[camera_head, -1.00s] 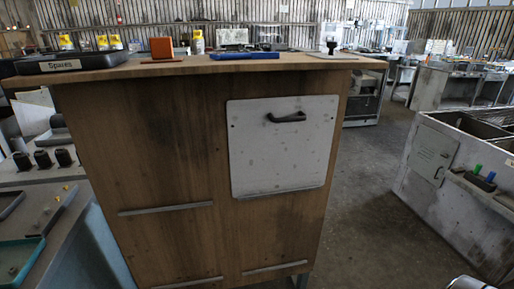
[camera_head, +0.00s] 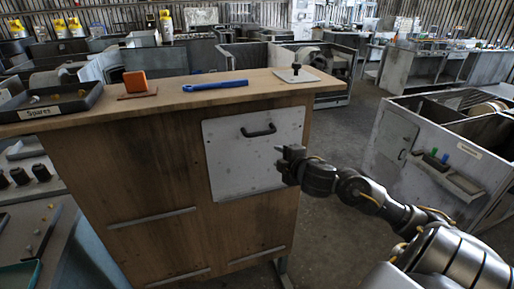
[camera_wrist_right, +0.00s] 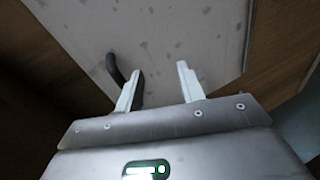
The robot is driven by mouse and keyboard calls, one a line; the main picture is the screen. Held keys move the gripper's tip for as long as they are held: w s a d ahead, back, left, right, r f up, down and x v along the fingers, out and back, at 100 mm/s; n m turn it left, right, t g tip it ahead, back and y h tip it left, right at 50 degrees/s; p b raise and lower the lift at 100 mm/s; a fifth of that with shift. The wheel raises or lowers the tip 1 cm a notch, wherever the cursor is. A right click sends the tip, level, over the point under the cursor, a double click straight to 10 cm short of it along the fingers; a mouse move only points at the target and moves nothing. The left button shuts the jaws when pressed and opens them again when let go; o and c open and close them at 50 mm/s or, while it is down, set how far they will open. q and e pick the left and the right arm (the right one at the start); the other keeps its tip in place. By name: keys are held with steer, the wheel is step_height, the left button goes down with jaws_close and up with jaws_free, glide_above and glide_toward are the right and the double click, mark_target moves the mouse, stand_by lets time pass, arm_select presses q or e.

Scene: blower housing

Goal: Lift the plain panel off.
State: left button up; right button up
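The plain panel (camera_head: 238,165) is a pale, speckled rectangular sheet on the front of a wooden cabinet, with a dark bar handle (camera_head: 258,131) near its top. My right gripper (camera_head: 284,158) is in front of the panel's right part, below and right of the handle. In the right wrist view the fingers (camera_wrist_right: 158,88) are apart with nothing between them. The handle (camera_wrist_right: 122,75) shows there just beyond the left finger; whether they touch I cannot tell. The panel (camera_wrist_right: 165,35) fills the background. My left gripper is not in view.
The wooden cabinet top (camera_head: 180,98) bears a "Spares" tray (camera_head: 45,108), an orange block (camera_head: 135,82), a blue tool (camera_head: 215,85) and a grey plate with a black knob (camera_head: 296,74). A grey bin unit (camera_head: 400,145) stands at right. Floor between is open.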

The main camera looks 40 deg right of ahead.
mark_target(265, 134)
step_height(265, 134, up, 8)
steer(key=s+a+n+t, duration=0.1)
steer(key=s+a+n, duration=0.1)
steer(key=a, duration=0.1)
steer(key=shift+d+f+x, duration=0.1)
steer(key=shift+f+x, duration=0.05)
steer(key=shift+x, duration=2.6)
steer(key=shift+d+f+x, duration=0.1)
steer(key=shift+x, duration=2.65)
steer(key=shift+s, duration=0.15)
steer(key=shift+r, duration=0.1)
steer(key=shift+c, duration=0.5)
jaws_close()
